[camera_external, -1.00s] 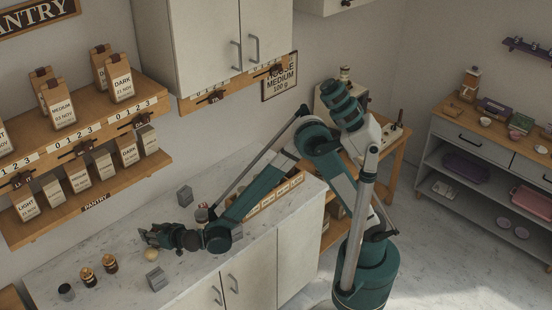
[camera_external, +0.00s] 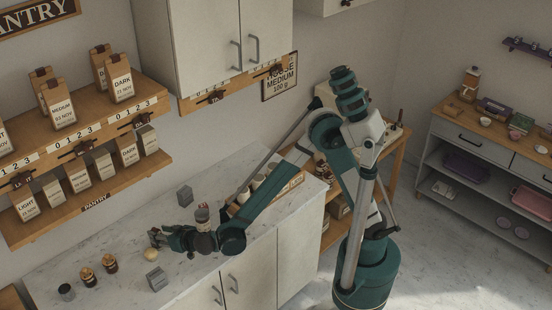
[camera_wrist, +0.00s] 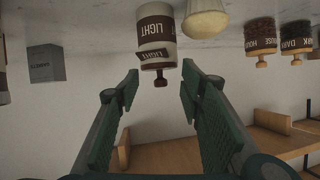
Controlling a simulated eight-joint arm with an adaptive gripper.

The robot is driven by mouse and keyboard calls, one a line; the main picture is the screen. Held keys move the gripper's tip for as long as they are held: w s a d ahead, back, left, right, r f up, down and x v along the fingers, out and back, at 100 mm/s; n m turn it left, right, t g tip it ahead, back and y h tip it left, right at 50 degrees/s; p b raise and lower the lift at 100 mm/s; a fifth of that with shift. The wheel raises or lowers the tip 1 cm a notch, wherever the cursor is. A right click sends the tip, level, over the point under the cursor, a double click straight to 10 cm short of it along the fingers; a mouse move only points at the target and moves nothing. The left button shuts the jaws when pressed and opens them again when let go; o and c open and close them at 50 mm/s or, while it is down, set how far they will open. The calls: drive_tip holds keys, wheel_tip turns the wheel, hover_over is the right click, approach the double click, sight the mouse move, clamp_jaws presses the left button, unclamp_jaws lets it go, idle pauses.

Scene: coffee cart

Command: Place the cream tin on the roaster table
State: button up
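In the wrist view, which is upside down, a cream tin with brown bands and a LIGHT label (camera_wrist: 157,40) stands on the counter, its brown knob pointing down the picture. My gripper (camera_wrist: 160,74) is open and empty, with the knob seen between its fingertips and most of the tin's body beyond them. In the external view my gripper (camera_external: 154,237) is low over the counter, pointing left. A pale banded tin (camera_external: 202,214) stands behind my arm there; I cannot tell whether it is the same one. A wooden table (camera_external: 392,150) at the back, likely the roaster table, is partly hidden by my arm.
A cream round object (camera_external: 151,254) and a grey block (camera_external: 157,278) are close to my gripper on the marble counter (camera_external: 205,288). Another grey block (camera_external: 185,196) stands behind. HOUSE (camera_wrist: 260,38) and DARK (camera_wrist: 296,38) jars stand to one side. Pantry shelves (camera_external: 95,190) overhang the back.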

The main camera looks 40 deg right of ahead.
drive_tip(key=o, duration=0.5)
drive_tip(key=shift+c, duration=0.2)
drive_tip(key=n, duration=0.4)
drive_tip(key=shift+s+f, duration=0.1)
drive_tip(key=shift+s, duration=0.1)
drive_tip(key=n, duration=1.1)
drive_tip(key=s+n+b, duration=0.1)
drive_tip(key=n, duration=1)
drive_tip(key=s+n+b, duration=0.1)
drive_tip(key=n, duration=0.9)
drive_tip(key=shift+s+f+n+h, duration=0.2)
drive_tip(key=shift+s+n+h, duration=0.05)
drive_tip(key=shift+n+h, duration=0.15)
